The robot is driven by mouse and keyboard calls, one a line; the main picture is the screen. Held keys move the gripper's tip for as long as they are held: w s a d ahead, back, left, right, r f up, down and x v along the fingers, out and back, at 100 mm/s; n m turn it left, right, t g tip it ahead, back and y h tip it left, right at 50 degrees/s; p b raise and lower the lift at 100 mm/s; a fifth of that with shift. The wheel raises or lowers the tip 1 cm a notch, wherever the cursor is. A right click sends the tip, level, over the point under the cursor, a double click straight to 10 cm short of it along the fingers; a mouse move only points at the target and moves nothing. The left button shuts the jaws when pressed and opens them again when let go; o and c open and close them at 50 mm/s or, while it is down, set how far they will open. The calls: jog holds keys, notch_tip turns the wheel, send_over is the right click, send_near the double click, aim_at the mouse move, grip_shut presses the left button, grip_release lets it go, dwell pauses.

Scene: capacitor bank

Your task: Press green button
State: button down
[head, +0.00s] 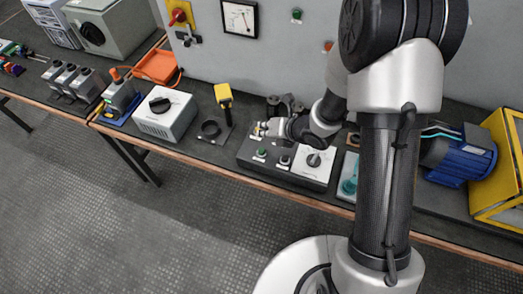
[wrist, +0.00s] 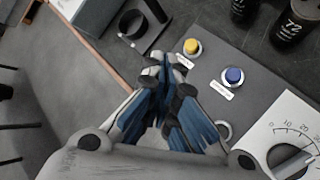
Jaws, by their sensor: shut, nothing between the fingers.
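A dark control box (head: 250,163) sits on the bench in the head view. A green button (head: 262,153) shows on its near left part, with a second dark button (head: 284,160) to its right. My gripper (head: 258,130) is shut and empty over the box's far left part, beyond the green button in the picture. In the wrist view my closed fingers (wrist: 165,66) end just left of a yellow button (wrist: 191,46); a blue button (wrist: 233,75) lies to the right. The green button cannot be made out there; the fingers cover that area. Contact cannot be told.
A white dial panel (head: 314,163) with a knob is at the box's right; it also shows in the wrist view (wrist: 272,125). Dark capacitors (wrist: 295,18) stand behind. A yellow-topped device (head: 223,93) stands left. Another green button (head: 296,14) is on the wall cabinet.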

jog(key=b, duration=0.3)
send_over(261, 151)
jog(key=w+d, duration=0.1)
notch_tip(261, 151, down, 5)
jog(key=shift+f, duration=0.2)
jog(key=shift+f+b, duration=0.35)
jog(key=shift+b, duration=0.35)
jog(key=shift+f, duration=0.15)
jog(key=shift+f+b, duration=0.3)
jog(key=shift+b, duration=0.3)
